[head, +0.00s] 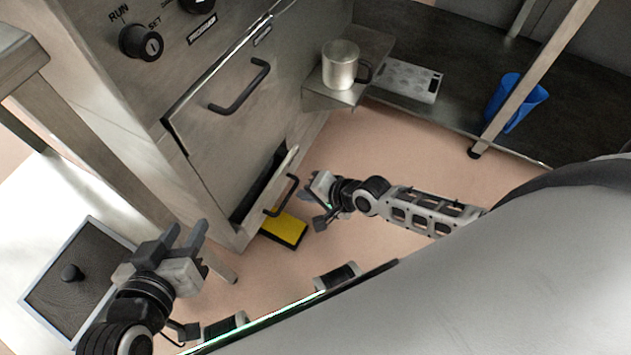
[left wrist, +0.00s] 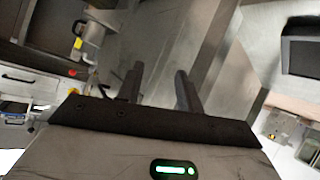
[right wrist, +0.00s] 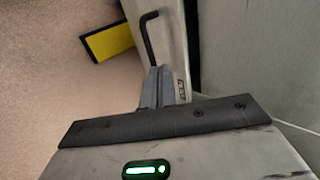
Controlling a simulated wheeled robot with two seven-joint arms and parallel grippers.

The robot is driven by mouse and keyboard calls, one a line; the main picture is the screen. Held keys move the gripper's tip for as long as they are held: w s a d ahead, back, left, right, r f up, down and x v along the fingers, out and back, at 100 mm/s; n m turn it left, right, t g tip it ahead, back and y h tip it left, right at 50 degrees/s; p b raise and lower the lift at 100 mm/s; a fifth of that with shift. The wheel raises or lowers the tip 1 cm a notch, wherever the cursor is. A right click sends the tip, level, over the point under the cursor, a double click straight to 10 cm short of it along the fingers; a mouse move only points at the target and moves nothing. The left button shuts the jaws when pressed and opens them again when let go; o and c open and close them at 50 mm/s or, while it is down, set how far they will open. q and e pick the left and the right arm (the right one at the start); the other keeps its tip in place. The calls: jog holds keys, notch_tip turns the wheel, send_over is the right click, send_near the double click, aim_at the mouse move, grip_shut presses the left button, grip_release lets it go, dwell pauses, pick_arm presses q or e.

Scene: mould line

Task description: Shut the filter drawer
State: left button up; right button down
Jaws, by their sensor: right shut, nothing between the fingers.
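The filter drawer (head: 275,185) is low on the grey machine and stands partly open, with a dark gap behind its front. Its black bar handle (head: 281,196) faces right. In the right wrist view, the drawer front (right wrist: 174,45) carries a partly hidden label, and the handle (right wrist: 149,38) shows beyond my fingers. My right gripper (head: 312,188) is shut and empty, close to the drawer front; its fingertips (right wrist: 162,74) overlap the front in view, and contact cannot be told. My left gripper (head: 187,232) is open and empty, left of the machine; its fingers also show in the left wrist view (left wrist: 159,70).
A larger closed panel with a handle (head: 240,88) is above the drawer. A yellow and black block (head: 285,227) is on the floor by the drawer. A metal mug (head: 341,66) stands on a side shelf.

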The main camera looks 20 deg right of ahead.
aim_at(273, 188)
pick_arm(q)
jog(key=shift+w+d+r+t+h+b, duration=0.1)
jog(key=shift+d+r+t+h+b, duration=0.15)
jog(key=shift+r+t+b, duration=0.25)
jog(key=shift+d+r+t+h+b, duration=0.25)
jog(key=shift+r+t+b, duration=0.15)
jog(key=shift+r+b, duration=0.2)
pick_arm(e)
jog(key=shift+w+a+f, duration=0.45)
jog(key=shift+w+a, duration=0.25)
jog(key=shift+w, duration=0.2)
jog(key=shift+w+a+f, duration=0.4)
jog(key=shift+w+a, duration=0.3)
jog(key=shift+w, duration=0.25)
jog(key=shift+w+a+f, duration=0.45)
jog(key=shift+w+a, duration=0.25)
jog(key=shift+w, duration=0.2)
